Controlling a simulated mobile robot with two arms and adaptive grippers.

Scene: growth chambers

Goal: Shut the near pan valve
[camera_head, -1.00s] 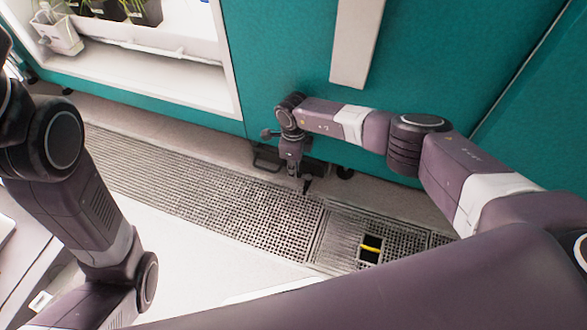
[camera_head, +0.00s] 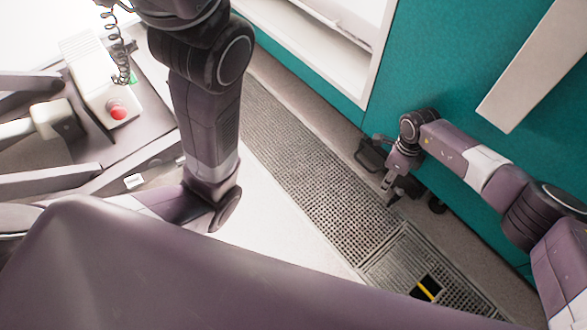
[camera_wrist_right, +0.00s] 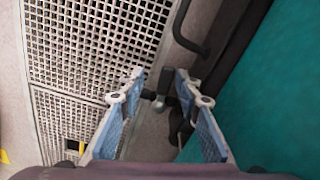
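My right gripper (camera_head: 390,188) hangs low by the foot of the teal chamber, above the edge of the floor grating. In the right wrist view the right gripper (camera_wrist_right: 160,90) has its two blue-padded fingers spread apart. A small dark fitting (camera_wrist_right: 158,103) shows in the gap between them, low by the chamber; it may be the pan valve, but I cannot tell its lever position. I see no clear grip on it. My left arm comes down at the left of the head view; its gripper is not visible.
The floor grating (camera_head: 310,170) has a square opening with a yellow strip (camera_head: 428,288) inside. A dark bent bar (camera_head: 370,155) stands beside the teal chamber wall (camera_head: 450,85). A cart with a red button (camera_head: 118,112) is at left. White floor lies between cart and grating.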

